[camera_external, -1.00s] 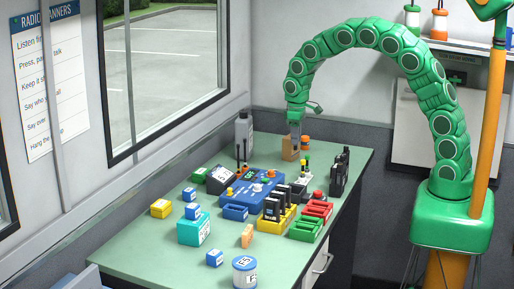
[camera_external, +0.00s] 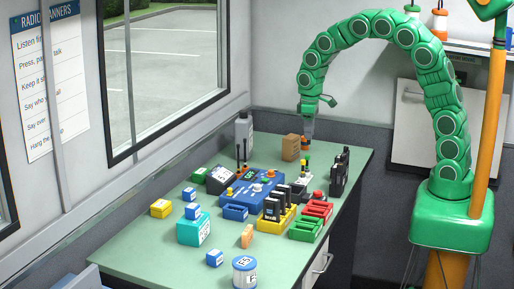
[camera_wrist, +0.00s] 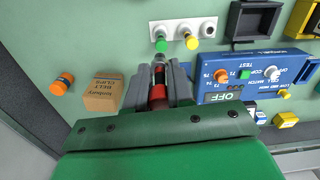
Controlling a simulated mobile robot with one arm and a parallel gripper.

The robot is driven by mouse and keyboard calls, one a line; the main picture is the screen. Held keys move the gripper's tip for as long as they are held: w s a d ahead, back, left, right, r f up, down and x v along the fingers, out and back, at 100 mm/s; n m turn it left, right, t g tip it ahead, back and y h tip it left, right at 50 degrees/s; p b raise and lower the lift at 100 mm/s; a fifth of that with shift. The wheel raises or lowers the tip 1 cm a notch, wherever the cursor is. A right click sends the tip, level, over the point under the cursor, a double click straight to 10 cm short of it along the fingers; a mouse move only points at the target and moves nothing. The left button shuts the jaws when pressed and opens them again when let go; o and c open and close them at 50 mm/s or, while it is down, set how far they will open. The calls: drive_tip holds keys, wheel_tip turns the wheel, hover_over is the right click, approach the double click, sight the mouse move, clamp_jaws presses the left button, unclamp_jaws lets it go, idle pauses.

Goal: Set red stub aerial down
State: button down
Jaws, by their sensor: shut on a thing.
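My gripper (camera_wrist: 160,82) is shut on the red stub aerial (camera_wrist: 158,93), a small piece with a red band and dark parts between the grey fingers. In the external view my gripper (camera_external: 308,137) hangs over the far right part of the bench, just right of the cardboard box; the aerial cannot be made out there. A pale aerial strip (camera_wrist: 206,26) with a green-tipped aerial (camera_wrist: 191,42) and a yellow-tipped one (camera_wrist: 208,29) lies just beyond the fingertips in the wrist view. In the external view the strip (camera_external: 301,183) stands nearer the camera than my gripper.
The cardboard belt-clips box (camera_wrist: 103,92) and an orange-topped piece (camera_wrist: 62,84) lie left of my fingers in the wrist view. A blue tester (camera_wrist: 285,75) lies close on the right. Black radios (camera_external: 339,174) stand along the bench's right edge. Green bench surface shows bare around the box.

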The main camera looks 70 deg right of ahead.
drive_tip(key=w+a+f+n, duration=0.1)
drive_tip(key=w+n, duration=0.1)
drive_tip(key=w, duration=1.2)
drive_tip(key=w+a+f+n, duration=0.1)
drive_tip(key=w+n, duration=0.1)
drive_tip(key=w, duration=1.3)
drive_tip(key=shift+w+a+f, duration=0.25)
drive_tip(key=shift+w+f, duration=0.05)
drive_tip(key=shift+f, duration=0.1)
drive_tip(key=shift+f, duration=0.1)
drive_tip(key=shift+f, duration=0.2)
drive_tip(key=shift+f, duration=4.85)
drive_tip(key=shift+f, duration=0.1)
